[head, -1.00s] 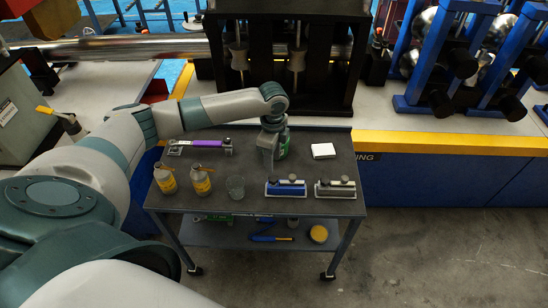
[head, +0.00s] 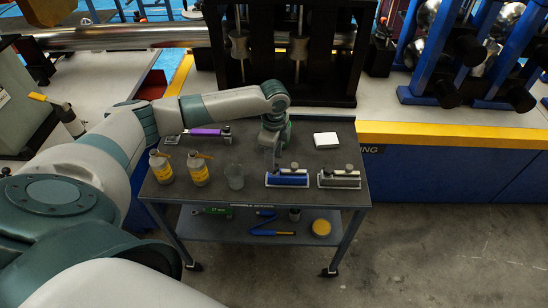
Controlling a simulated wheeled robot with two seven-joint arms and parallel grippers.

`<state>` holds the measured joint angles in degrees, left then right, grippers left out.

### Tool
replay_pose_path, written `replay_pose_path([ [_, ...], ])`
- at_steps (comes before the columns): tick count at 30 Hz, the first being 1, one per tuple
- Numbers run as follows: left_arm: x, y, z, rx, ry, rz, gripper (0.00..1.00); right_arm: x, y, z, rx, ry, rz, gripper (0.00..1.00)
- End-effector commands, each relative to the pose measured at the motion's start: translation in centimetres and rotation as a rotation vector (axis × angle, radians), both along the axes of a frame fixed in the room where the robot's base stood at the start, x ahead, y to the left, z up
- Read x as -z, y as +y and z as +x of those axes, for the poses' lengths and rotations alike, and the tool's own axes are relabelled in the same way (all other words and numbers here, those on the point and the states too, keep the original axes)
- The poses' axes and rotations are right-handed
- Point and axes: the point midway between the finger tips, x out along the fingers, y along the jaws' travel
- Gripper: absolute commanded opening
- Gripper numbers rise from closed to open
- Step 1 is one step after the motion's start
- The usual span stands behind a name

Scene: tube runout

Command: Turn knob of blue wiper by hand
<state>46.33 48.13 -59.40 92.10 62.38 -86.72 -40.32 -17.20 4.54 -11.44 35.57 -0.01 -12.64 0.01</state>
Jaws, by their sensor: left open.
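The blue wiper (head: 287,181) lies on the upper top of the grey cart, right of centre, with a dark knob (head: 295,167) standing on it. My left gripper (head: 272,155) points down just behind and left of the blue wiper, apart from the knob as far as I can see. It is open, with nothing seen between its fingers; the finger gap is small and hard to make out. My right gripper is not in view.
A grey wiper (head: 338,181) lies right of the blue one. A glass beaker (head: 235,177) and two yellow-labelled bottles (head: 198,169) stand left. A purple-topped tool (head: 206,132) and white pad (head: 326,140) lie behind. A machine (head: 290,50) rises behind the cart.

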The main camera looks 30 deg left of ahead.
Motion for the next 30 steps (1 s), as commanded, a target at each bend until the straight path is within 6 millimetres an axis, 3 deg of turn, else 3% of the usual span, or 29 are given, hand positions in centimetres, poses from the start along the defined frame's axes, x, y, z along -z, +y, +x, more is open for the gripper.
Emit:
replay_pose_path([
  [3,1.4,0.0,0.0,0.000,-0.001,0.001,0.42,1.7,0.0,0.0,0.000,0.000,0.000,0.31],
  [11,2.6,0.0,0.0,0.001,-0.002,0.001,0.42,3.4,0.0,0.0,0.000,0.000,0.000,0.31],
  [30,2.5,0.0,0.0,0.000,0.000,0.000,0.42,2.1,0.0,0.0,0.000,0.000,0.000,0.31],
])
